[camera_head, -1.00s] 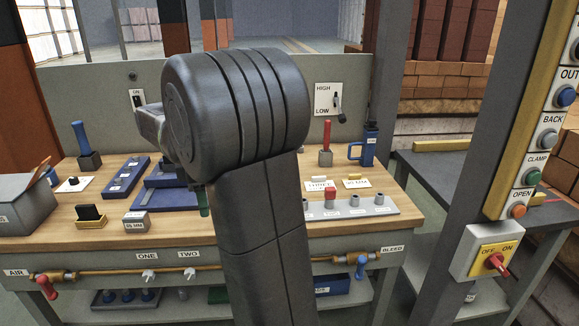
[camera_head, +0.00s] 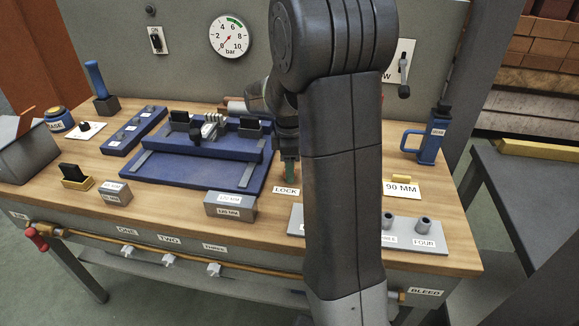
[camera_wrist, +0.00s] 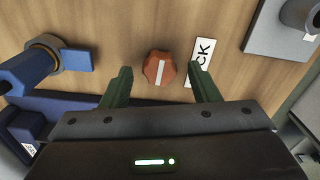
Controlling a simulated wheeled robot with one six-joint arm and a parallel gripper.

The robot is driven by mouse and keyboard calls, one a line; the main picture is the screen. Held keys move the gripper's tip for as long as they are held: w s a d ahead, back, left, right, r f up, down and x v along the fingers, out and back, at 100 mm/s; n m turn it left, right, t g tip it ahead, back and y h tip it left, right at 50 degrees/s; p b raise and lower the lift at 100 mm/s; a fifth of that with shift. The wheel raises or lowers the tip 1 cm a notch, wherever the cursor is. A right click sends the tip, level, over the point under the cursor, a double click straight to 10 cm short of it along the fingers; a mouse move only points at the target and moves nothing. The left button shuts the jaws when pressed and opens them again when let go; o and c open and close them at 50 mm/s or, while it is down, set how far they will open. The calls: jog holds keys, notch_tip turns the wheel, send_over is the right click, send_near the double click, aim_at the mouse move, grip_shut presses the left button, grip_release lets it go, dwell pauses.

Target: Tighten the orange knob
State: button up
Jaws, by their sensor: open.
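The orange knob (camera_wrist: 159,68) shows in the wrist view as a round, lobed knob with a white line across its top, on the wooden bench. My gripper (camera_wrist: 160,72) is open, with one green finger on each side of the knob and visible gaps between. I cannot tell how far the fingertips are above the bench. A white LOCK label (camera_wrist: 203,58), partly covered by the right finger, lies right of the knob. In the head view my gripper (camera_head: 290,172) points down behind the LOCK label (camera_head: 285,190). The knob is hidden there by my arm.
A blue vise (camera_head: 200,150) stands left of my gripper. A grey block (camera_head: 230,205) is at the bench's front. A blue-handled part (camera_wrist: 40,68) lies left of the knob.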

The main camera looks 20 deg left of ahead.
jog(key=shift+f, duration=0.25)
jog(key=c, duration=1)
jog(key=shift+o, duration=0.2)
